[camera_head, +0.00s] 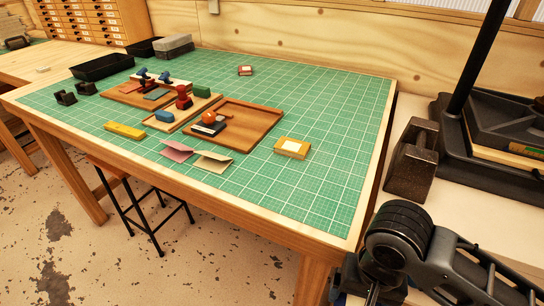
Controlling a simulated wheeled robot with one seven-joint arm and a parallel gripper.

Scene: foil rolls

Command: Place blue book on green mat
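The green mat (330,170) is a gridded cutting mat that covers most of the table top. A small dark, navy-looking book with pale page edges (207,130) lies in the right wooden tray (255,117). A round orange thing (210,117) sits on or against it. I cannot tell for certain that this book is blue. A small blue block (165,116) lies in the middle tray. My arm shows at the lower right, off the table's right edge. My gripper's fingertips cannot be made out in this view.
A yellow box (292,148) lies on the mat right of the tray. Two folded cards (212,160) and a yellow bar (124,130) lie near the front edge. A small red-brown box (245,70) lies at the back. The mat's right side is clear. A dark metal block (412,160) stands beyond the right edge.

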